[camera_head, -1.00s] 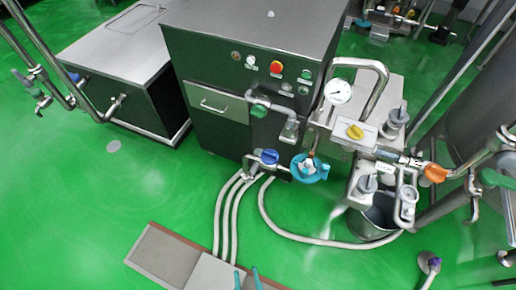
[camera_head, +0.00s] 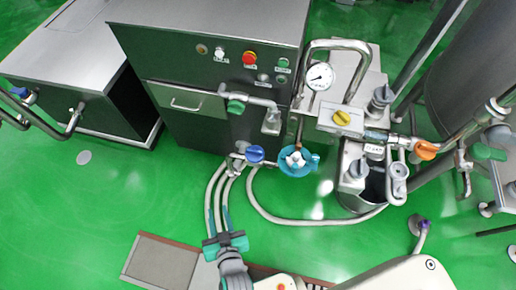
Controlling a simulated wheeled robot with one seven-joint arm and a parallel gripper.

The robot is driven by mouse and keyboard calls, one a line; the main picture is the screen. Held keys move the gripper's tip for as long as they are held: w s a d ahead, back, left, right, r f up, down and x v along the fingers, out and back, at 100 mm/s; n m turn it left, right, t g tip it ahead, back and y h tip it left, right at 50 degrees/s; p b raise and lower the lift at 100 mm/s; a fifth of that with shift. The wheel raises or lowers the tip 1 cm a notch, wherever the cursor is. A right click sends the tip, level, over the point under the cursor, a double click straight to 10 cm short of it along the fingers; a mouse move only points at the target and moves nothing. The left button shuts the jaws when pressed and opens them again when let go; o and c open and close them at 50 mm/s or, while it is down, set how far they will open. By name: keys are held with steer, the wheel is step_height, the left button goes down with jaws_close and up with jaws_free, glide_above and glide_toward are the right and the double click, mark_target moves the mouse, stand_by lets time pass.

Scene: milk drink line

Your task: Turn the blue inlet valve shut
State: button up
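A blue valve knob (camera_head: 255,154) sits on a small pipe fitting low at the front of the dark cabinet, above the pale hoses. Its exact turn angle is too small to tell. My gripper (camera_head: 225,241), with teal fingers, is at the lower middle, below and left of the blue knob and clear of it. The fingers look spread, with nothing seen between them. A second blue handle (camera_head: 20,91) is on piping at the far left; no label tells which is the inlet valve.
A teal round fitting (camera_head: 297,161) stands just right of the blue knob. A green-handled valve (camera_head: 236,106) is above it. Yellow (camera_head: 341,118) and orange (camera_head: 426,150) handles and a gauge (camera_head: 319,76) are to the right. Green floor lies open at left.

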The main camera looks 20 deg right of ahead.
steer(key=w+d+n+g+y, duration=0.1)
steer(key=w+n+g+y, duration=0.15)
steer(key=w, duration=0.85)
steer(key=w+d+n+g+y, duration=0.1)
steer(key=w+d+n+y, duration=0.15)
steer(key=w, duration=0.75)
steer(key=n+g+h, duration=0.1)
steer(key=n+g, duration=0.6)
steer(key=n, duration=0.1)
glide_toward(255, 151)
steer(key=shift+w+a+f+t, duration=0.3)
steer(key=shift+a+f, duration=0.15)
steer(key=shift+f, duration=0.15)
steer(key=shift+a+f, duration=0.15)
steer(key=shift+f, duration=0.55)
steer(key=shift+x, duration=2.75)
